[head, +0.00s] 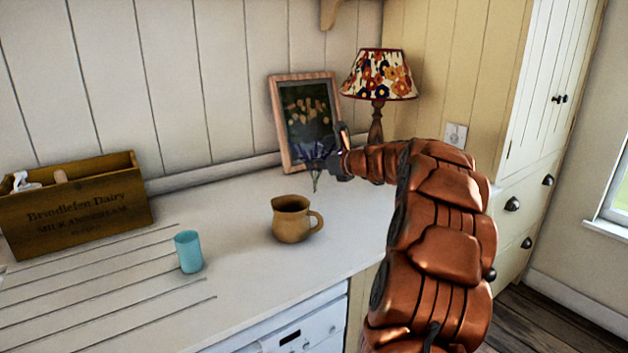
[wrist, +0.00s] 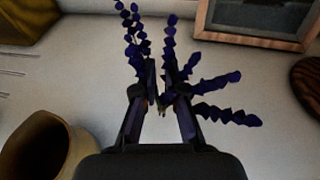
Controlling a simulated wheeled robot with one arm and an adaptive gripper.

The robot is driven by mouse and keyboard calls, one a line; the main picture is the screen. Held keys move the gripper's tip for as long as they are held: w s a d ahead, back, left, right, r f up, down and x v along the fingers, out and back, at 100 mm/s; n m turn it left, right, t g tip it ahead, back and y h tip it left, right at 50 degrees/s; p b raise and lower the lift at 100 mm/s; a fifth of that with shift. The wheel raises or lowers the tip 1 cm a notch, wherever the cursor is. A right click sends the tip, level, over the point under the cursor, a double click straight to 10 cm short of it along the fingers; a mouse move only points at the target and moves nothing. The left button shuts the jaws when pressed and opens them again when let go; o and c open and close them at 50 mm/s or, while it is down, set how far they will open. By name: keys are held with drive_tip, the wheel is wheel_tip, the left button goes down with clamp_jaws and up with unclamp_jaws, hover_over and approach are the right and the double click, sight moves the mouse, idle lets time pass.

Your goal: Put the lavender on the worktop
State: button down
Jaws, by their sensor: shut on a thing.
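The lavender (wrist: 217,95), a small bunch of purple flower spikes, is between the fingers of my gripper (wrist: 162,98) in the wrist view. My gripper is shut on it. In the head view the lavender (head: 316,157) shows in front of the framed picture, with its stems pointing down over the worktop (head: 240,212). My gripper (head: 333,160) is partly hidden there by my arm. I cannot tell whether the stems touch the worktop.
A tan jug (head: 291,220) stands just in front of the lavender. A framed picture (head: 305,115) leans on the wall behind, beside a flowered lamp (head: 378,75). A teal cup (head: 188,252) and a wooden crate (head: 75,212) stand at left. The worktop between crate and picture is clear.

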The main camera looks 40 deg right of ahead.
sight(316, 176)
drive_tip(key=shift+f+b, duration=0.3)
drive_tip(key=shift+f, duration=1.55)
drive_tip(key=shift+f, duration=0.15)
drive_tip(key=c, duration=1.2)
unclamp_jaws()
drive_tip(key=shift+c, duration=0.2)
drive_tip(key=shift+s+r, duration=0.3)
drive_tip(key=shift+s, duration=0.05)
drive_tip(key=v, duration=1.1)
drive_tip(key=shift+s+d, duration=0.1)
drive_tip(key=shift+s, duration=0.05)
